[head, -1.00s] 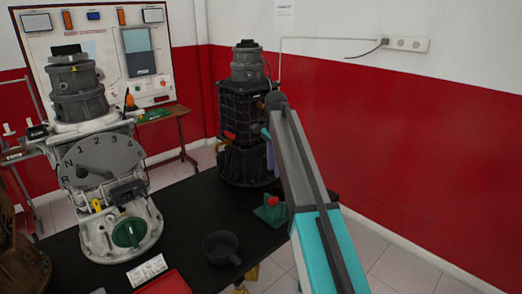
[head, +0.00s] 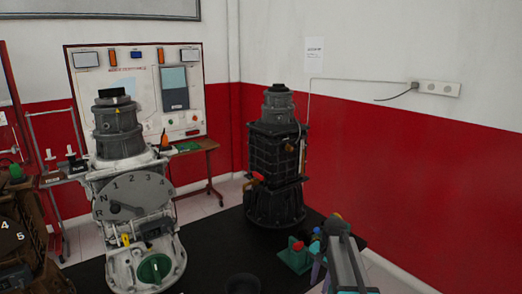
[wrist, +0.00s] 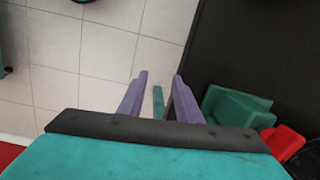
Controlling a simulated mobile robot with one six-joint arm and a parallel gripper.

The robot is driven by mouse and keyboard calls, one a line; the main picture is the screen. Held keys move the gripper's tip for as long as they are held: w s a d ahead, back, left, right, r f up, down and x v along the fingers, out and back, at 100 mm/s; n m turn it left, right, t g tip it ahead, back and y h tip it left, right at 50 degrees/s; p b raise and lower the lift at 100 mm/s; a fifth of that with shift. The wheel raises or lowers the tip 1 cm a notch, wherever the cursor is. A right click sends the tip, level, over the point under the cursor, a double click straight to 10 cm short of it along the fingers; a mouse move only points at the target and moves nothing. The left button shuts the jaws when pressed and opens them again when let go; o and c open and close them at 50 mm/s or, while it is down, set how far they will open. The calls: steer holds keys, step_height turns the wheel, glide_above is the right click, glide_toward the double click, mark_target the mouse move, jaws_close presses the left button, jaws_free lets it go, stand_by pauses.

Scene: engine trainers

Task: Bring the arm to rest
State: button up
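My arm (head: 347,266) shows at the lower right of the head view, beside the right end of the black table. My gripper (wrist: 159,78) points down in the wrist view, with its two purple fingers apart and nothing held. A narrow teal strip shows in the gap between them, farther off; I cannot tell what it is. Pale floor tiles lie below the fingers. In the head view only a little purple of the gripper shows at the bottom, so the fingertips are hidden there.
The black table (head: 215,225) carries a gearbox trainer with a numbered dial (head: 134,196), a dark engine (head: 275,160), a green block with a red part (head: 294,256) and a dark bowl (head: 243,284). The green block sits close to my gripper. A red-and-white wall stands behind.

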steer(key=s+a+f+n+g+p, duration=0.1)
steer(key=s+a+f+n, duration=0.1)
steer(key=s+f, duration=0.7)
steer(key=s+a+f+n+g+p, duration=0.1)
steer(key=s+a+f+n, duration=0.15)
steer(key=s+f, duration=0.7)
steer(key=s+f+n+g+p, duration=0.1)
steer(key=s+f+n, duration=0.1)
steer(key=s, duration=1)
steer(key=s+f+n+g+h+p, duration=0.1)
steer(key=s+f+n+g, duration=0.1)
steer(key=s, duration=1.1)
step_height(320, 180, down, 3)
steer(key=shift+s+a+r+n, duration=0.15)
steer(key=shift+a+n, duration=0.15)
steer(key=shift+n, duration=0.15)
